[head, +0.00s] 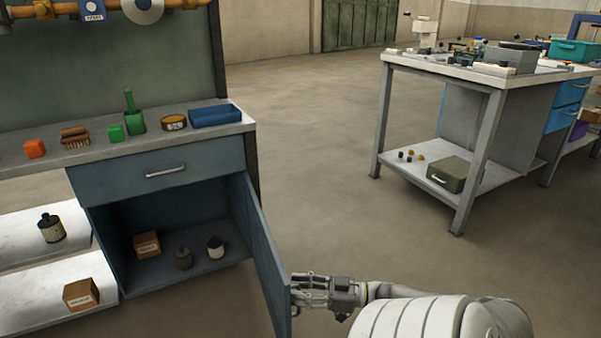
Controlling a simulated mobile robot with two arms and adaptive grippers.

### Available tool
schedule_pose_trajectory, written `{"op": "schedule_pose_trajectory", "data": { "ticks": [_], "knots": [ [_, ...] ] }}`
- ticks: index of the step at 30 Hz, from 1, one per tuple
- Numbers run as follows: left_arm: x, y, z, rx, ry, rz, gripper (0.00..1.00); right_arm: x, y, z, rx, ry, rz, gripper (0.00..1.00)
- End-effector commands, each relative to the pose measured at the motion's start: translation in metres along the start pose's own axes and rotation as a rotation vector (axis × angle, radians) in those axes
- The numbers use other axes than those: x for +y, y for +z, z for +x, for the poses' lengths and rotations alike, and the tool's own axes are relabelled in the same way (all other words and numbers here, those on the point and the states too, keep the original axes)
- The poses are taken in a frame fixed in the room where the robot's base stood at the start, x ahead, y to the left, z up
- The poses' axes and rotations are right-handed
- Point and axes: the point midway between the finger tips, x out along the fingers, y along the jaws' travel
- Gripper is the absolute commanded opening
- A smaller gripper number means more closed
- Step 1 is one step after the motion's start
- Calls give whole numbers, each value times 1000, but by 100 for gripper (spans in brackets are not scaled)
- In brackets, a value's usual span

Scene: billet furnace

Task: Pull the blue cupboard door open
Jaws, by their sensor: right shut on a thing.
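The blue cupboard door (262,255) stands swung open on the right side of the blue cupboard (108,235). The cupboard's inside shows, with a box, a dark canister and a white-and-dark jar on its floor. My right gripper (297,292) is at the outer side of the door, near its free edge, shut on the door's handle. The handle itself is mostly hidden by the fingers. My left gripper is not in view.
A drawer (160,172) above the cupboard is shut. A second workbench (470,75) stands at the right. The floor between them is clear.

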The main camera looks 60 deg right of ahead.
Motion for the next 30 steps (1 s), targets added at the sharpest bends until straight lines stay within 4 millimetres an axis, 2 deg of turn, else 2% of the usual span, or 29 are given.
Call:
{"op": "schedule_pose_trajectory", "data": {
  "ticks": [8, 11, 21, 25, 30],
  "knots": [
    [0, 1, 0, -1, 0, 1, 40, 2, -1, -6, 2, 5, 0, 31],
    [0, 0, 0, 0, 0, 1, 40, 2, 0, -21, -1, 4, 0, 31],
    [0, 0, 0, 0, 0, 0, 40, 1, 0, -92, -2, 2, 0, 31],
    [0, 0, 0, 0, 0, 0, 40, 1, 0, -110, -1, 1, -1, 31],
    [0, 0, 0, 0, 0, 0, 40, 1, -1, -119, 2, 0, -2, 31]
  ]
}}
